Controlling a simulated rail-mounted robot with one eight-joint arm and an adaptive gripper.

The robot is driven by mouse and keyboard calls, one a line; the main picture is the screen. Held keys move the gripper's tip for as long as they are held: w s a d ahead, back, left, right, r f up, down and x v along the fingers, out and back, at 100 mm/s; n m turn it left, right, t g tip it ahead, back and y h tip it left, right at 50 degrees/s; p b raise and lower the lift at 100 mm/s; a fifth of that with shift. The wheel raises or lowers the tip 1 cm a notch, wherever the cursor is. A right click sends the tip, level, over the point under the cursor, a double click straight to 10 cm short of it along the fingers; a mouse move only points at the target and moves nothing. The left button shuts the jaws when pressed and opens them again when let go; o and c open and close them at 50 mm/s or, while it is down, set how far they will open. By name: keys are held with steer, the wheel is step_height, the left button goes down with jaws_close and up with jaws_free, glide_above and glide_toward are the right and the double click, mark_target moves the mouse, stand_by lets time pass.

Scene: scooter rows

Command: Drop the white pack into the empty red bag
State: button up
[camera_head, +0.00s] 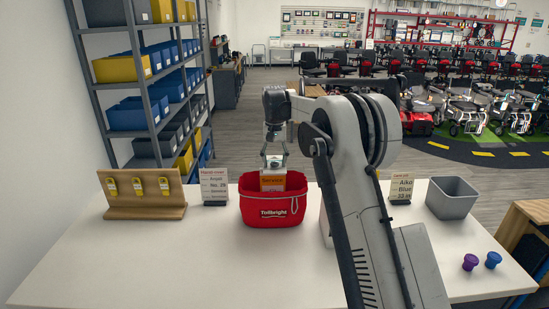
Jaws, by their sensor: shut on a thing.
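The red bag (273,212) with white "Tollbright" lettering and a pale handle loop stands on the white table, left of my arm. My gripper (274,164) points down over the bag's opening and is shut on a small pack (273,184). The pack shows an orange label and a whitish part, and its lower end is at or just inside the bag's rim. I cannot tell if it touches the bag. The inside of the bag is mostly hidden by its front wall.
A wooden stand with yellow tags (145,192) and a sign card (214,186) stand to the left. Another card (401,188), a grey bin (452,198), a purple knob (470,262) and a blue knob (493,260) are to the right. The front left of the table is clear.

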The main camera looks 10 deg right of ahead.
mark_target(275, 159)
steer(key=shift+f, duration=0.1)
steer(key=o, duration=1.3)
steer(key=shift+c, duration=0.2)
step_height(275, 159, up, 12)
steer(key=shift+s, duration=0.1)
